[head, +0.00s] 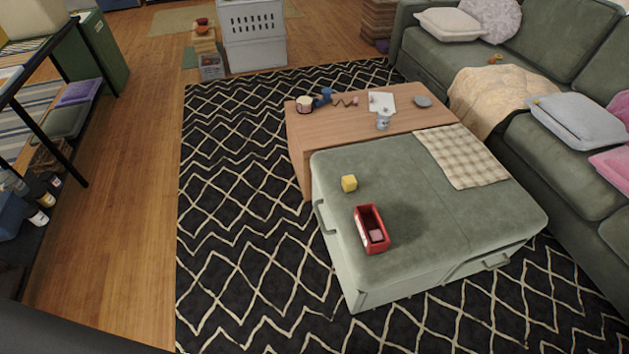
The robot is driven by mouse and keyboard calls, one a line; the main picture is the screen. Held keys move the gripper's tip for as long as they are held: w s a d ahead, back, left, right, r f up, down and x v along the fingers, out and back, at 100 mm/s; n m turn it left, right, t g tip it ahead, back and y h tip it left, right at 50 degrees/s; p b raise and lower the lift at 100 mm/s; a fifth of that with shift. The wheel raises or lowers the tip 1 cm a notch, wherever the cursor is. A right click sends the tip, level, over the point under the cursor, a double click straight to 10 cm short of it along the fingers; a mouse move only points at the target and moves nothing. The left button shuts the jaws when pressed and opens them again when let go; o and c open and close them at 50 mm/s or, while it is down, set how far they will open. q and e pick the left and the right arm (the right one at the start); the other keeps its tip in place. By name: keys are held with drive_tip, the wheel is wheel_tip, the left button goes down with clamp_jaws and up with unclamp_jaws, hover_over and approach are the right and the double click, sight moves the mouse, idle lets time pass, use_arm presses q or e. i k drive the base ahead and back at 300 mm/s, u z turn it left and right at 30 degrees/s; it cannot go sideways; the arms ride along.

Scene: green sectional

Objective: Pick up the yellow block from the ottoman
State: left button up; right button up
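The yellow block (349,183) is a small cube on top of the green ottoman (400,265), near its left edge. A red open box (371,229) lies just in front of the block on the same ottoman, with a small pinkish thing inside. The block and the red box are apart, and nothing covers the block. Neither of my grippers shows in the head view.
A wooden coffee table (300,125) with a mug and small items adjoins the ottoman's far side. A checkered cloth (462,155) lies on the ottoman's right. A green sectional (560,130) stands right. The patterned rug (235,200) is clear on the left.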

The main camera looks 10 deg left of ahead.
sight(349, 183)
drive_tip(key=u, duration=0.65)
drive_tip(key=i, duration=0.85)
drive_tip(key=z, duration=1.75)
